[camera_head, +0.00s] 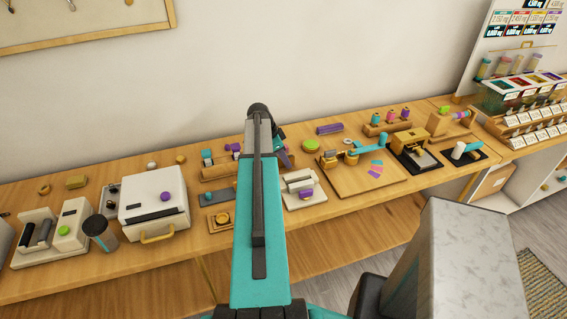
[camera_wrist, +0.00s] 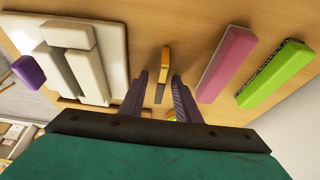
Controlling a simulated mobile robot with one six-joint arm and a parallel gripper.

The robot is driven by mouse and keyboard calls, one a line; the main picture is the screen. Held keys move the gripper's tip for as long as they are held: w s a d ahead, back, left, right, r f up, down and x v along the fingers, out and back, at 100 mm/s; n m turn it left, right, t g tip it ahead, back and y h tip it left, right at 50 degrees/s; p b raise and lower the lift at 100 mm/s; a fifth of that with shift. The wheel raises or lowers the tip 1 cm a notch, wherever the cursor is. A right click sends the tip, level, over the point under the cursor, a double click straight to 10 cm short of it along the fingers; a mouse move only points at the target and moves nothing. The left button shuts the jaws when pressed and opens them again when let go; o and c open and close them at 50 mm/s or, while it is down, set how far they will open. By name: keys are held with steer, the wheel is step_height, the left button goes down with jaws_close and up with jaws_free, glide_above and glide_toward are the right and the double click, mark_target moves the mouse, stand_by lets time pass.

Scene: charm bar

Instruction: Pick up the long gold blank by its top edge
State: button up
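In the wrist view the gold blank (camera_wrist: 165,58) shows as a narrow upright gold strip, with a thin dark strip just below it in the picture. My gripper (camera_wrist: 159,76) is open, with one purple-grey finger on each side of the blank. Gaps show between the fingers and the blank, so nothing is held. The height of the fingertips against its top edge is hard to tell. In the head view my arm hides the blank and most of my gripper; one purple finger (camera_head: 286,160) shows past the arm.
In the wrist view a pink bar (camera_wrist: 227,63) and a green bar (camera_wrist: 275,73) lie right of my fingers. A cream press (camera_wrist: 75,63) with a purple knob (camera_wrist: 28,72) is at left. In the head view a wooden board (camera_head: 362,178) lies right of my arm.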

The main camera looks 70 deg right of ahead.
steer(key=shift+c, duration=0.2)
jaws_close()
steer(key=shift+r, duration=0.15)
steer(key=shift+r+b, duration=1.7)
steer(key=shift+r, duration=3.15)
